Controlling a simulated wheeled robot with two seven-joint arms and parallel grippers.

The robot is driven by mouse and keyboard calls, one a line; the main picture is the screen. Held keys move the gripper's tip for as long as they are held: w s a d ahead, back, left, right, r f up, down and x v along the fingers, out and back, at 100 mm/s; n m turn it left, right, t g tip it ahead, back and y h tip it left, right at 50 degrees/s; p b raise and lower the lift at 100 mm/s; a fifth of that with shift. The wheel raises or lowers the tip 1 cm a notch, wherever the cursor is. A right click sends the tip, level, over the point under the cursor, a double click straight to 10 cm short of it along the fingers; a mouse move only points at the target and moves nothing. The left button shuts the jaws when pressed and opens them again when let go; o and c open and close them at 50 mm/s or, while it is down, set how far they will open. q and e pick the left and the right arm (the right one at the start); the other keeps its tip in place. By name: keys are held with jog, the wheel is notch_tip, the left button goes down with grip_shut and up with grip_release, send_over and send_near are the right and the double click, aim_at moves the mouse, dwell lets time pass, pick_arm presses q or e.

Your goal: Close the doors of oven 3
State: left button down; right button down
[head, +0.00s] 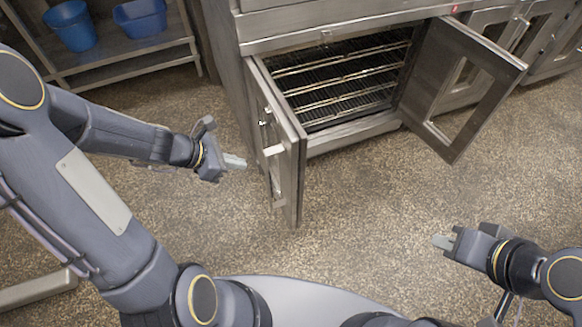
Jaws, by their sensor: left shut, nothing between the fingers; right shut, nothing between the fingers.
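The oven (345,128) stands at the top middle with both doors open, and wire racks show inside. Its left door (286,150) swings out toward me and is seen nearly edge-on, with a pale handle on its outer face. Its right door (462,85) stands wide open to the right and has a window opening. My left gripper (240,162) is shut and empty, just left of the left door and apart from it. My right gripper (437,242) is shut and empty over the floor, below the right door and well clear of it. No oven number is readable.
A metal shelf (130,57) at the top left holds a blue bucket (72,27) and a blue bin (140,17). More oven doors (545,35) line the top right. The speckled floor (365,200) between my grippers is clear.

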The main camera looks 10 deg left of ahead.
pick_arm(q)
jog(key=b, duration=0.4)
send_near(288, 167)
notch_tip(288, 167, down, 4)
jog(key=d, duration=0.1)
jog(key=w, duration=0.1)
jog(key=d+p, duration=0.1)
jog(key=shift+w+d+r, duration=0.25)
jog(key=shift+d+r, duration=0.05)
jog(key=shift+d, duration=0.05)
jog(key=shift+w+d, duration=0.25)
jog(key=shift+d, duration=0.15)
